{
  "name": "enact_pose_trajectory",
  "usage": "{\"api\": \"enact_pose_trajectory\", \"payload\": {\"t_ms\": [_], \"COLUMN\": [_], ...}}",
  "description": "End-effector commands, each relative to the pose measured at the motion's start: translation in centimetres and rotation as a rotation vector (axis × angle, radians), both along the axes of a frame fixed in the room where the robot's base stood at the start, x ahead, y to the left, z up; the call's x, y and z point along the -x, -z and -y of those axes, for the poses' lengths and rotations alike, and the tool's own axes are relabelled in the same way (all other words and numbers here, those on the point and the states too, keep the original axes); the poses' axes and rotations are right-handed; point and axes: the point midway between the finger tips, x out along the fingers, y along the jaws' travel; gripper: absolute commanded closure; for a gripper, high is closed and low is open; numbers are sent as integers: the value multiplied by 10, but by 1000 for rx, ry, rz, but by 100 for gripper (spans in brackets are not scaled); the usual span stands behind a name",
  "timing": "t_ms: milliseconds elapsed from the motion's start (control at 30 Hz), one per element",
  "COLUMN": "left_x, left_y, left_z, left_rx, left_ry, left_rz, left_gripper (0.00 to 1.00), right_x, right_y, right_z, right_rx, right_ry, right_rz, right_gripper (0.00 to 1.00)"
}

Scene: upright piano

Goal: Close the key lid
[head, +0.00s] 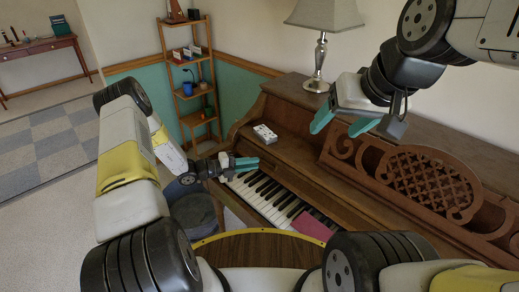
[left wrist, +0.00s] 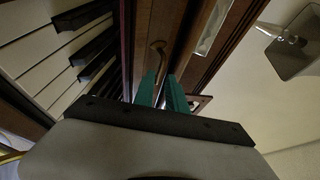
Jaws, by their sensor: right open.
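The brown upright piano (head: 270,112) stands with its black and white keys (head: 268,197) uncovered. The brown wood behind the keys (head: 310,180) seems to be the open key lid, though its edges are hard to make out. My left gripper (head: 248,164) is at the far left end of the keyboard. In the left wrist view its teal fingers (left wrist: 162,92) are close together with a narrow gap, pointing at dark wood near a small curved metal piece (left wrist: 158,50); contact is unclear. My right gripper (head: 341,123) is open and empty above the piano's carved panel.
A pink-red flat item (head: 312,224) lies at the right part of the keys. A white box-like item (head: 265,132) and a lamp (head: 320,55) stand on the piano. A wooden shelf (head: 190,92) stands behind left.

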Motion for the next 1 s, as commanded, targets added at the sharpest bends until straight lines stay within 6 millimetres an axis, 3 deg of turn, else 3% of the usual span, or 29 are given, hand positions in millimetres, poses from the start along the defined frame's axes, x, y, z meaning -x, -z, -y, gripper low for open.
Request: {"api": "enact_pose_trajectory", "payload": {"t_ms": [100, 300, 567, 667, 1000], "left_x": [-6, -12, -13, -13, -12], "left_y": [3, 5, 5, 5, 5], "left_z": [17, 31, 32, 32, 32], "left_rx": [0, -2, -2, -2, -2], "left_ry": [3, 1, 1, 1, 1], "left_rz": [1, 2, 1, 1, 1], "left_gripper": [83, 83, 83, 100, 100], "right_x": [0, 0, 0, 0, 0], "right_y": [0, 0, 0, 0, 0], "right_z": [0, 0, 0, 0, 0], "right_rx": [0, 0, 0, 0, 0], "right_ry": [0, 0, 0, 0, 0], "right_rz": [0, 0, 0, 0, 0], "right_gripper": [35, 35, 35, 35, 35]}}
